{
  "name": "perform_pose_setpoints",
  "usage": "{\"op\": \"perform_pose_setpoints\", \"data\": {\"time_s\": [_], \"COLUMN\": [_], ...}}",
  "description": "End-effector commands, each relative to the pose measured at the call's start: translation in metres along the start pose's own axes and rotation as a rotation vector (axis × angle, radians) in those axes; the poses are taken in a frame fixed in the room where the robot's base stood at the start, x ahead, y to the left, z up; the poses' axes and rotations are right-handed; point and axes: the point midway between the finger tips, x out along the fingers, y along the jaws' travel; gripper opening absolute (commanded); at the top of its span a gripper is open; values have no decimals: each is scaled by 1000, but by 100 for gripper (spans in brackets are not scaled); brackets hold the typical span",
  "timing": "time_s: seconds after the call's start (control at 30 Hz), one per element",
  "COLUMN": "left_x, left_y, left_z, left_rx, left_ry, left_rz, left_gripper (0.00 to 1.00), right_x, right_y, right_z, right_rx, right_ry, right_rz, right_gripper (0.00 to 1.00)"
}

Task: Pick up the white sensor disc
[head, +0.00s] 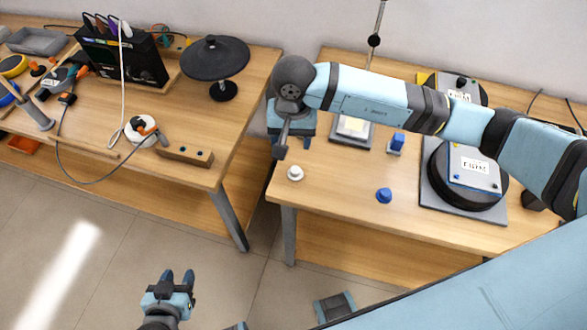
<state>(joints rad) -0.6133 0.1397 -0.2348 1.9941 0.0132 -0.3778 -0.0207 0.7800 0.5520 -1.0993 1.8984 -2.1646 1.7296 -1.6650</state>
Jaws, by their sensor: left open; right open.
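The white sensor disc (295,173) is a small round white piece lying on the right table, near its front left corner. My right gripper (292,148) hangs above and just behind it in the picture, pointing down. It is open and nothing shows between its fingers. A gap shows between the fingers and the disc, though the exact height is hard to tell.
Blue knobs (384,195) and (397,143) sit on the right table (335,205), with a black round device (465,175) on a grey plate further right. A gap separates it from the cluttered left table (215,165). The wood around the disc is clear.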

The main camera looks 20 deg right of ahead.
Motion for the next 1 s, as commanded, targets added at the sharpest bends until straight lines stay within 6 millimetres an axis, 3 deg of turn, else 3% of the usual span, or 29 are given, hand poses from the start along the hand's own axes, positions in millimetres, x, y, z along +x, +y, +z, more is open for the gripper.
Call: {"op": "perform_pose_setpoints", "data": {"time_s": [0.17,0.43,0.73,1.0], "left_x": [-2,-6,-9,-15], "left_y": [1,2,1,1], "left_z": [-2,-8,-12,-21], "left_rx": [0,-1,-1,0], "left_ry": [-1,-2,-3,-2], "left_rz": [1,2,1,0], "left_gripper": [43,43,43,43], "right_x": [14,65,90,128], "right_y": [6,7,8,12], "right_z": [-7,-8,-9,-12], "right_rx": [-16,-13,-14,-13], "right_ry": [30,27,28,28], "right_rz": [36,32,30,30], "right_gripper": [58,58,58,58]}}
